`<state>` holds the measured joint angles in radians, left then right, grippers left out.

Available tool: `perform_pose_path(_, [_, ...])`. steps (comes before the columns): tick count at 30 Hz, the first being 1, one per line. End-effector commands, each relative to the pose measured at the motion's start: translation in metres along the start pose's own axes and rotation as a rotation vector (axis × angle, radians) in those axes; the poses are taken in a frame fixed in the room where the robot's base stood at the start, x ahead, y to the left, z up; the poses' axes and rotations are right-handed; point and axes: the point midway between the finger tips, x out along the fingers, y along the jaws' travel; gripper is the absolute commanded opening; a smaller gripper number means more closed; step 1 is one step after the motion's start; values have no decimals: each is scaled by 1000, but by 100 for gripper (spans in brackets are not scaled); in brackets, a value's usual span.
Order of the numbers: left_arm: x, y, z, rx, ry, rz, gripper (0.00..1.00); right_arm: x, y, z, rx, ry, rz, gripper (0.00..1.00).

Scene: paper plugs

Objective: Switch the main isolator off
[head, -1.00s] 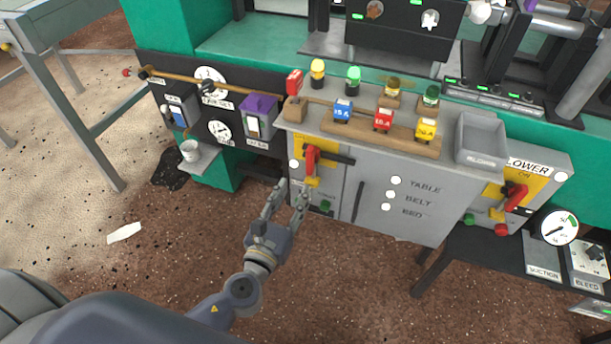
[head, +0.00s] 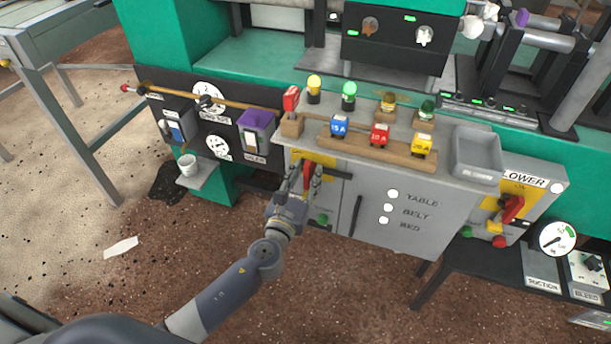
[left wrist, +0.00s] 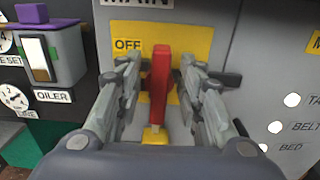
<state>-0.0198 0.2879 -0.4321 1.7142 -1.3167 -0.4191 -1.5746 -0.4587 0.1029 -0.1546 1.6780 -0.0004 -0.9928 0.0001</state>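The main isolator is a yellow plate (left wrist: 202,42) on a grey cabinet, with a red handle (left wrist: 160,85) standing about upright. The word OFF shows at the plate's upper left, and a partly cut-off MAIN label is above it. In the head view the red handle (head: 308,172) is partly covered by my left gripper (head: 305,180). In the left wrist view my left gripper (left wrist: 160,75) is open, with one finger on each side of the handle. Gaps show between handle and fingers. My right gripper is not in view.
A blower isolator with a red handle (head: 513,209) is at the right. The oiler switch box (head: 256,133) is left of the main isolator. Colored plugs on a wooden rack (head: 350,145) and a grey tray (head: 477,170) stand on the cabinet top.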

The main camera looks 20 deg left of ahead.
Motion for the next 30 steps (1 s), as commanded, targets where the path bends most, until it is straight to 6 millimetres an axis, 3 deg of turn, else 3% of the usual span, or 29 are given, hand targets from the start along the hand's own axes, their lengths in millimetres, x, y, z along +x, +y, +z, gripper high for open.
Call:
perform_pose_path(6, [0,0,0,-1,1,0,35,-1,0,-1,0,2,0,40])
perform_pose_path(11, [0,0,0,-1,1,0,0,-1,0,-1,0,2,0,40])
perform_pose_path(25, [0,1,-1,-66,1,1,0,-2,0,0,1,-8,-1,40])
perform_pose_path(30, [0,2,-2,-172,1,1,0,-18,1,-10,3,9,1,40])
